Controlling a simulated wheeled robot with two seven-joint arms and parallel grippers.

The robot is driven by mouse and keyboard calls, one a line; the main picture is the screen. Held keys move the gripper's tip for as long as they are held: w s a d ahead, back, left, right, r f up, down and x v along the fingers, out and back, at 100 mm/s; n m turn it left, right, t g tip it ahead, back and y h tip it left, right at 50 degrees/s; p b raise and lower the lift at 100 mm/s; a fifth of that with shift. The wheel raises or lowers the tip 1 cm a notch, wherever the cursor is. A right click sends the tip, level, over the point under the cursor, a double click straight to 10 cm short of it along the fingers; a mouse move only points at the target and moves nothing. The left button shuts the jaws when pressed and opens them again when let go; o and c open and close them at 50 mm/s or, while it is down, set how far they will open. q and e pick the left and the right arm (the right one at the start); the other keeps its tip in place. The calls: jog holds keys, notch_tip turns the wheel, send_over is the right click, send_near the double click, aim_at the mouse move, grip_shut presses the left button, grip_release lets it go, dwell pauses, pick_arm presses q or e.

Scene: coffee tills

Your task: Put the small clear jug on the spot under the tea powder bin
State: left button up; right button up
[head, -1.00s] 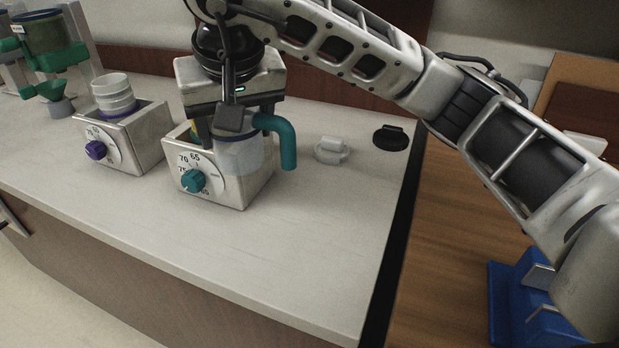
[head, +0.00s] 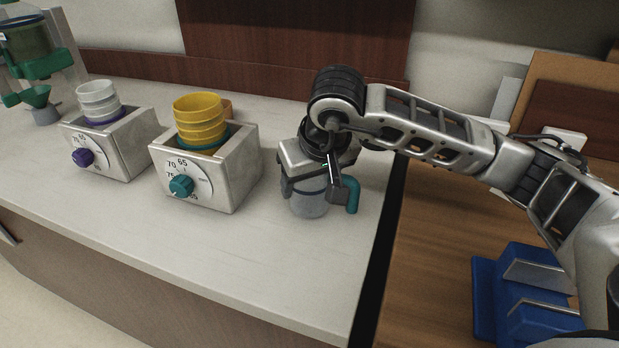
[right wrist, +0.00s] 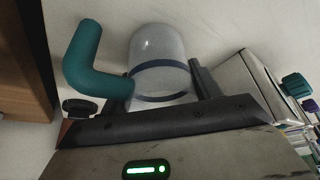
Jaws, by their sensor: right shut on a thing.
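A clear jug (head: 308,206) with a teal handle (head: 352,196) is in my right gripper (head: 314,188), at the right part of the pale counter. The right gripper is shut on it, and the jug looks upright. In the right wrist view the clear jug (right wrist: 160,58) sits between the fingers, with its teal handle (right wrist: 84,62) to the left. I cannot tell whether its base touches the counter. A green dispenser (head: 40,66) with a clear bin of dark green contents (head: 28,38) stands at the far left. A small grey piece (head: 45,114) is below its funnel. My left gripper is not in view.
A box with a teal dial (head: 215,180) holds stacked yellow cups (head: 200,112). A box with a purple dial (head: 120,145) holds stacked white cups (head: 97,95). Both stand between the jug and the dispenser. The counter's front strip is clear. A blue stand (head: 515,295) is at right.

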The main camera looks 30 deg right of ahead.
jog(key=shift+f, duration=0.1)
jog(key=shift+f, duration=0.15)
jog(key=o, duration=1)
